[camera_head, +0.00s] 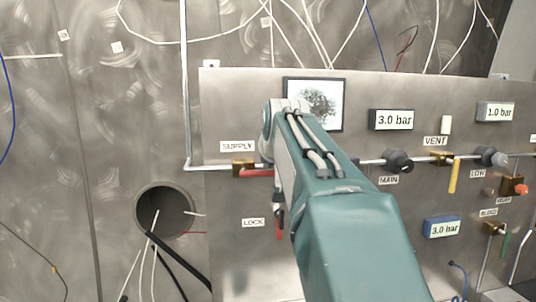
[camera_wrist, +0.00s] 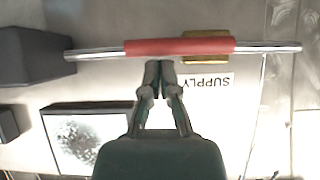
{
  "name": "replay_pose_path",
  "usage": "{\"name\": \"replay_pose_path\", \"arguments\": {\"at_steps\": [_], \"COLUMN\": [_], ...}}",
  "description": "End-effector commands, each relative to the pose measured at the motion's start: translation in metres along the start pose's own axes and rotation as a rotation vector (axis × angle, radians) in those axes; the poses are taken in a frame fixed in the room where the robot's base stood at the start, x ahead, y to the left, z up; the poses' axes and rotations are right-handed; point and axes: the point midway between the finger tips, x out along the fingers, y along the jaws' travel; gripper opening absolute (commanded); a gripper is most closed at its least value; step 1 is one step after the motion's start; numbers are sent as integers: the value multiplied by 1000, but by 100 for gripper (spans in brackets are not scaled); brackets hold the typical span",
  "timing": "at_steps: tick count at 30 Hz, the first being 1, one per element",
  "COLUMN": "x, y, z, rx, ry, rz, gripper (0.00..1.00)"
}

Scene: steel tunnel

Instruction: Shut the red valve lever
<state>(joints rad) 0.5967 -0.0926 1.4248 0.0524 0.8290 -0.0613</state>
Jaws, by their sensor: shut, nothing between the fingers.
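The red valve lever (camera_head: 256,173) is on the brass SUPPLY valve (camera_head: 243,165) on the steel panel. It lies level, along the pipe, and its right part is hidden behind my arm in the head view. The gripper's fingertips are hidden by my arm in the head view.
A smaller red part (camera_head: 279,232) hangs near the LOCK label (camera_head: 253,222). Black MAIN knob (camera_head: 398,162), yellow VENT lever (camera_head: 454,177) and gauges are at right. A dark block (camera_wrist: 30,55) sits at the pipe's left end. A round hole (camera_head: 165,210) is left of the panel.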

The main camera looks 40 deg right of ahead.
Motion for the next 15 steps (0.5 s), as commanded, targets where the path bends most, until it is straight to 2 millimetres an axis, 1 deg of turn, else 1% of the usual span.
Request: {"name": "replay_pose_path", "arguments": {"at_steps": [15], "x": [1], "y": [1], "z": [2], "rx": [23], "ry": [0], "rz": [-14], "gripper": [0]}}
